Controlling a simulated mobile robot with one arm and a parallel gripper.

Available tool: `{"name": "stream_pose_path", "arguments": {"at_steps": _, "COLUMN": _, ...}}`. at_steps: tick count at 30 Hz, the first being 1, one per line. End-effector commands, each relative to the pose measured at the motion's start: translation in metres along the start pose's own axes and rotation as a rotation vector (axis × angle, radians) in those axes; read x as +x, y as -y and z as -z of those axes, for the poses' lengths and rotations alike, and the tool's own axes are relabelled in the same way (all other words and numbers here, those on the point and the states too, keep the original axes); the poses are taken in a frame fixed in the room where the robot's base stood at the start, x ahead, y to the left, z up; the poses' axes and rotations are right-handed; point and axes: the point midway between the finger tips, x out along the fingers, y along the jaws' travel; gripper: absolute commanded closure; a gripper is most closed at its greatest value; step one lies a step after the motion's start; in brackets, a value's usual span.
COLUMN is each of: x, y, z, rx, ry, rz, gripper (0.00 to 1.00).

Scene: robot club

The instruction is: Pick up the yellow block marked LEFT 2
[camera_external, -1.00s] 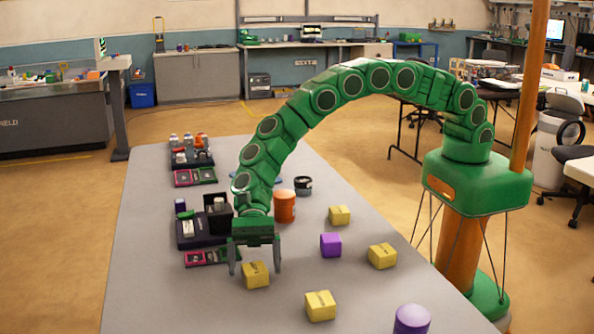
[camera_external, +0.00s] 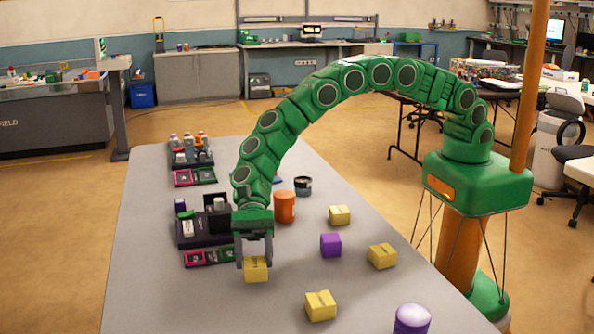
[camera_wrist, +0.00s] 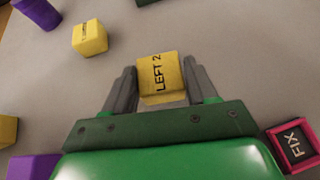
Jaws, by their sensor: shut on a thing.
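The yellow block marked LEFT 2 (camera_wrist: 158,84) is between the two fingers of my gripper (camera_wrist: 160,66) in the wrist view, with its lettering facing the camera. In the external view my gripper (camera_external: 255,262) is shut on the same yellow block (camera_external: 257,272), near the front left of the grey table. The fingers sit at the block's two sides. I cannot tell for sure whether the block's underside touches the table.
Other yellow blocks (camera_external: 320,306) (camera_external: 382,256) (camera_external: 339,215) and a purple block (camera_external: 331,245) stand to the right on the table (camera_external: 180,305). An orange cylinder (camera_external: 285,206) is behind my gripper. A dark tray (camera_external: 196,241) and a pink-framed tray (camera_external: 200,258) lie left.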

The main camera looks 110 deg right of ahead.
Motion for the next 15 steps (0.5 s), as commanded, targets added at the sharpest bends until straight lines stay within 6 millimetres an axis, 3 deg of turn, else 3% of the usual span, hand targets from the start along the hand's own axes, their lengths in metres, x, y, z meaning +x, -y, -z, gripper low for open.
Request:
{"name": "stream_pose_path", "arguments": {"at_steps": 2, "x": -0.006, "y": 0.000, "z": -0.012, "rx": -0.002, "ry": 0.001, "rz": 0.001, "gripper": 0.74}}
{"name": "stream_pose_path", "arguments": {"at_steps": 15, "x": -0.044, "y": -0.030, "z": -0.042, "rx": -0.001, "ry": 0.001, "rz": 0.002, "gripper": 0.74}}
